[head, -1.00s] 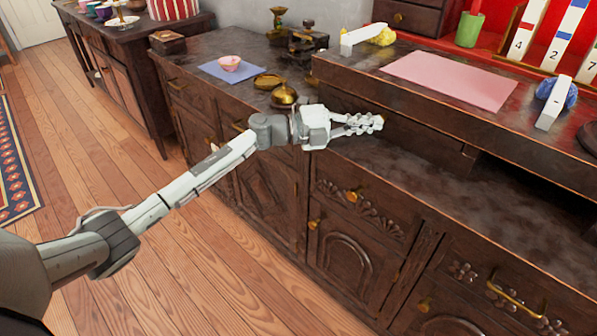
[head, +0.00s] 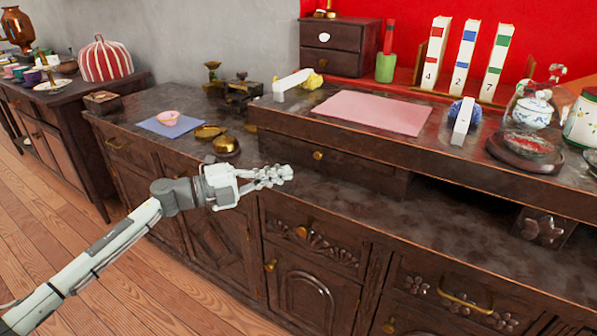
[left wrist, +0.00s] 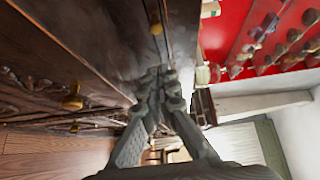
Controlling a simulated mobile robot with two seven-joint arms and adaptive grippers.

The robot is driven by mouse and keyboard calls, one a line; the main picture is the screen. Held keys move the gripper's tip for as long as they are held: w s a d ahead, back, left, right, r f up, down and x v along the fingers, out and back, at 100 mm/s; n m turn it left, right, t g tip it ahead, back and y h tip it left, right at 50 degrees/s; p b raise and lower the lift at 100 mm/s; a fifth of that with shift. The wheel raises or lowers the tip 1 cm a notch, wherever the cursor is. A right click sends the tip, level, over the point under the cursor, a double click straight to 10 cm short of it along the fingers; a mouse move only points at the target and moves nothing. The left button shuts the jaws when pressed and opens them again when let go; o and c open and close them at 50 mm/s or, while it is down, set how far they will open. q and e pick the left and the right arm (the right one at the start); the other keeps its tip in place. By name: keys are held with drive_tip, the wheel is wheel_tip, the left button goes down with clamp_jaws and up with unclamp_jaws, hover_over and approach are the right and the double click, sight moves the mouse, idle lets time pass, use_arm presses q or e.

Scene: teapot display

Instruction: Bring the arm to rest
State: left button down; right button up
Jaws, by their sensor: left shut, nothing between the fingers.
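My left gripper (head: 268,177) is shut and empty. In the head view its arm comes in from the lower left and it points right, in front of the dark wooden sideboard (head: 330,195). It overlaps the edge of the lower worktop in the picture; I cannot tell whether it touches. In the left wrist view the left gripper's fingers (left wrist: 160,85) are together, with the sideboard front and brass knobs beside them. My right gripper is not in view.
A pink mat (head: 372,112) lies on the raised shelf. A pink bowl (head: 168,118) stands on a blue mat (head: 150,126), near brass scale pans (head: 225,146). A teapot (head: 533,112) stands at right. The floor (head: 180,285) in front is clear.

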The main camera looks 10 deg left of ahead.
use_arm(q)
drive_tip(key=s+a+f+n+t+y, duration=0.1)
drive_tip(key=s+a+f+n+y, duration=0.3)
drive_tip(key=f+n, duration=0.35)
drive_tip(key=s+a+f+n+t+y, duration=0.1)
drive_tip(key=s+a+f+n+y, duration=0.1)
drive_tip(key=a+f+n+y, duration=0.45)
drive_tip(key=s+a+f+n+t+y, duration=0.1)
drive_tip(key=s+a+f+n+y, duration=0.1)
drive_tip(key=s+f+n+y, duration=0.5)
drive_tip(key=s+d+f+n+g, duration=0.1)
drive_tip(key=s+f+n+g, duration=0.2)
drive_tip(key=s, duration=0.7)
drive_tip(key=s+d+f+n+g+h, duration=0.1)
drive_tip(key=s+f+n+g, duration=0.2)
drive_tip(key=s+f+g, duration=0.3)
drive_tip(key=s+f, duration=0.3)
drive_tip(key=s, duration=0.1)
drive_tip(key=shift+s+f+g, duration=0.2)
drive_tip(key=shift+s+g, duration=0.05)
drive_tip(key=shift+g, duration=0.15)
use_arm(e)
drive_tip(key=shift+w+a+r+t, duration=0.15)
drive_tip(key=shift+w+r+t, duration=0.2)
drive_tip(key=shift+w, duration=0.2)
use_arm(q)
drive_tip(key=shift+d, duration=0.1)
